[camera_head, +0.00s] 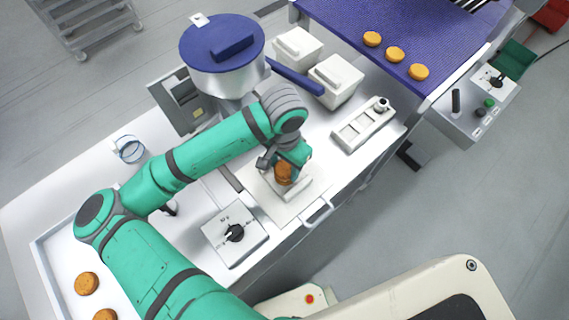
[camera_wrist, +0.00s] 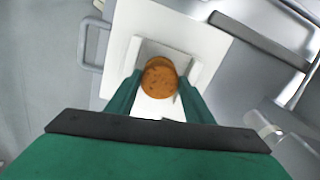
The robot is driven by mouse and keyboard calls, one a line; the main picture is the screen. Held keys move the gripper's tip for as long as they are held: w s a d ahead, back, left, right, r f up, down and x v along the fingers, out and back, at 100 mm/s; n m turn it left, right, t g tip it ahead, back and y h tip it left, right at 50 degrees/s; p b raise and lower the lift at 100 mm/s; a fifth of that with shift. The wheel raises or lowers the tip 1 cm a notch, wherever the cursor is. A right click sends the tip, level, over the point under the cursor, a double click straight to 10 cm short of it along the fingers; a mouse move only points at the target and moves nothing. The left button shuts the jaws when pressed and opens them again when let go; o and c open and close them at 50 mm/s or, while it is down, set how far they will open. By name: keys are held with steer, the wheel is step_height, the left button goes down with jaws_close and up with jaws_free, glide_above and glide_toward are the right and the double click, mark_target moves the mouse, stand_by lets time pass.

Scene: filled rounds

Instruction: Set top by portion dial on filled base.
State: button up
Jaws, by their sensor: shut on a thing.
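My gripper (camera_head: 290,160) is shut on a round brown top (camera_head: 284,175), over the pale square board (camera_head: 262,193) at the bench's front edge. In the wrist view the top (camera_wrist: 159,77) sits between the two green fingertips, inside a raised white corner guide (camera_wrist: 185,48). The filled base cannot be seen apart from the top, and I cannot tell whether the two touch. The portion dial (camera_head: 235,233), a black knob on a white plate with markings, is left of and nearer than the board.
Rounds lie in a tray (camera_head: 40,250) at lower left and on the purple belt (camera_head: 352,22) at upper right. A blue-lidded hopper (camera_head: 222,45), white tubs (camera_head: 336,80) and a slotted white holder (camera_head: 362,125) stand around the board. A handle (camera_head: 318,212) juts from the front edge.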

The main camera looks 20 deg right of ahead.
steer(key=shift+f, duration=0.55)
stand_by(0.5)
steer(key=o, duration=1.3)
steer(key=shift+r, duration=0.15)
steer(key=shift+r, duration=3.4)
